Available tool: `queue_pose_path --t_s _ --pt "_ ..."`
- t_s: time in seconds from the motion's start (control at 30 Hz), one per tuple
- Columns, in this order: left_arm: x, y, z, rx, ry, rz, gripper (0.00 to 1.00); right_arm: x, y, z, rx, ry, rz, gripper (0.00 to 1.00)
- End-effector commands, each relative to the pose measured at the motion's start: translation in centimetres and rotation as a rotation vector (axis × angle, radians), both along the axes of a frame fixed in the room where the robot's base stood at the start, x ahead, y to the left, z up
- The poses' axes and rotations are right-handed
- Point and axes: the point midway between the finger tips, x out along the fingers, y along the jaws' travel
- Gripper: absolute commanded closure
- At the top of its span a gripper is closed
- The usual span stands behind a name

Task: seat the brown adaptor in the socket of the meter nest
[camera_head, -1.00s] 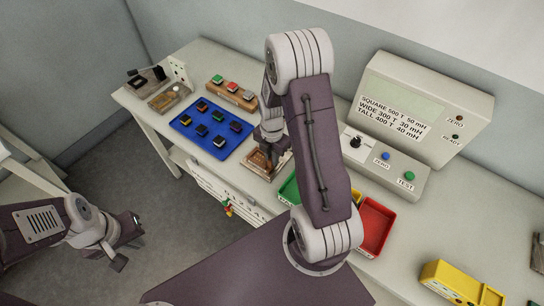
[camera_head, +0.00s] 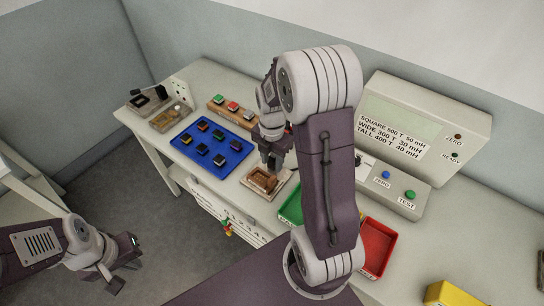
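A small brown piece (camera_head: 263,180), which looks like the brown adaptor, sits at a pale square holder (camera_head: 283,186) at the front of the bench. I take the holder for the meter nest. Whether the piece is fully down in the socket is too small to tell. My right gripper (camera_head: 272,163) points down just above and behind the brown piece, with a small gap visible. Its fingertips are small and dark, so their opening is unclear. My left gripper (camera_head: 128,263) is open and empty, over the floor at the lower left, far from the bench objects.
A blue tray (camera_head: 236,157) with several small blocks lies left of the holder. Behind it is a wooden rack (camera_head: 222,112). Green (camera_head: 291,210) and red (camera_head: 378,248) bins and the meter box (camera_head: 440,110) stand to the right.

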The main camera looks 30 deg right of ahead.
Motion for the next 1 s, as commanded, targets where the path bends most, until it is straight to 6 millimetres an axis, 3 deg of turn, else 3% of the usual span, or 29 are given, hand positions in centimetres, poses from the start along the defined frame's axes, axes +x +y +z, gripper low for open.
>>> queue_pose_path --t_s 0.17,0.37,0.43,0.57,0.8,0.9,1.0 --pt "0.0 0.0 0.0 0.0 0.0 0.0 1.0 0.0 0.0 2.4 -0.001 -0.001 0.0 0.62" --pt "0.0 0.0 0.0 0.0 0.0 0.0 1.0 -0.1 0.1 2.8 0.0 -0.001 -0.019 0.62" --pt "0.0 0.0 0.0 0.0 0.0 0.0 1.0 -0.5 0.8 2.7 0.001 -0.005 -0.113 0.62" --pt "0.0 0.0 0.0 0.0 0.0 0.0 1.0 -2.2 3.3 2.3 0.01 -0.027 -0.535 0.62" --pt "0.0 0.0 0.1 0.0 0.0 0.0 1.0 -6.5 7.5 1.2 0.069 -0.056 -1.486 0.62" --pt "0.0 0.0 0.0 0.0 0.0 0.0 1.0 -7.9 8.4 0.9 0.094 -0.055 -1.757 0.62" --pt "0.0 0.0 0.1 0.0 0.0 0.0 1.0 -8.7 8.9 0.7 0.11 -0.052 -1.917 0.62"
